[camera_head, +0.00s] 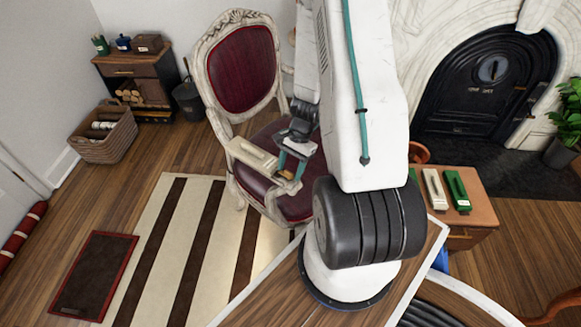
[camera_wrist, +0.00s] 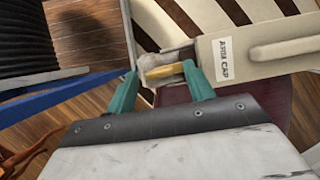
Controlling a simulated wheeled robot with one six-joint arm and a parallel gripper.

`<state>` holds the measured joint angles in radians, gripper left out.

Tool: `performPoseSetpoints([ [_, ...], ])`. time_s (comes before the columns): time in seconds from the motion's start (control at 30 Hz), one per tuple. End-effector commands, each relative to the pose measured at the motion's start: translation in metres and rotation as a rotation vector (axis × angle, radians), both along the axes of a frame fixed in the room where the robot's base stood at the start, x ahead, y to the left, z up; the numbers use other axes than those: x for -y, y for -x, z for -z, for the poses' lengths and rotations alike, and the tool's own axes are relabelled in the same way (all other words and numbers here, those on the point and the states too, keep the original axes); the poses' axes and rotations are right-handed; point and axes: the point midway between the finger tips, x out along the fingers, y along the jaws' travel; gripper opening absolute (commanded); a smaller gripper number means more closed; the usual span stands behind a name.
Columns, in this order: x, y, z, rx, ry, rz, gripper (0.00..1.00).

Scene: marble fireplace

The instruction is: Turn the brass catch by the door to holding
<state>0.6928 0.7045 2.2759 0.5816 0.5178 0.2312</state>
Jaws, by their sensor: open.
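A small brass-coloured piece (camera_wrist: 166,72), apparently the catch, sits at the end of a long cream housing (camera_wrist: 252,45) with a lettered white label. My gripper (camera_wrist: 160,70) is open, with its teal fingers on either side of the brass piece; I cannot tell whether either finger touches it. In the head view, my gripper (camera_head: 291,178) is in front of the chair seat, at the right end of the cream housing (camera_head: 252,153). The brass piece is too small there to read its setting. A black arched door (camera_head: 484,85) is in the fireplace.
A cream-framed chair (camera_head: 243,68) with dark red upholstery stands close behind my gripper. A small table (camera_head: 481,190) at right bears a cream and a green block. A basket (camera_head: 104,134) and wooden cabinet (camera_head: 138,69) stand at left. A striped rug (camera_head: 150,235) covers open floor.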

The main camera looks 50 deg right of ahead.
Motion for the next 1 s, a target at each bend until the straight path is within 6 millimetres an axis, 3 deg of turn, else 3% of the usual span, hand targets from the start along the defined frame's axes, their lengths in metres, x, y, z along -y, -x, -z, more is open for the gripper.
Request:
performPoseSetpoints([
  [0.17,0.004,-0.001,-0.008,0.003,0.002,-0.001,0.53],
  [0.4,0.020,-0.003,-0.047,0.004,0.003,0.001,0.53],
  [0.6,0.028,-0.003,-0.068,0.001,0.001,0.000,0.53],
  [1.0,0.030,-0.003,-0.072,0.000,0.000,0.000,0.53],
])
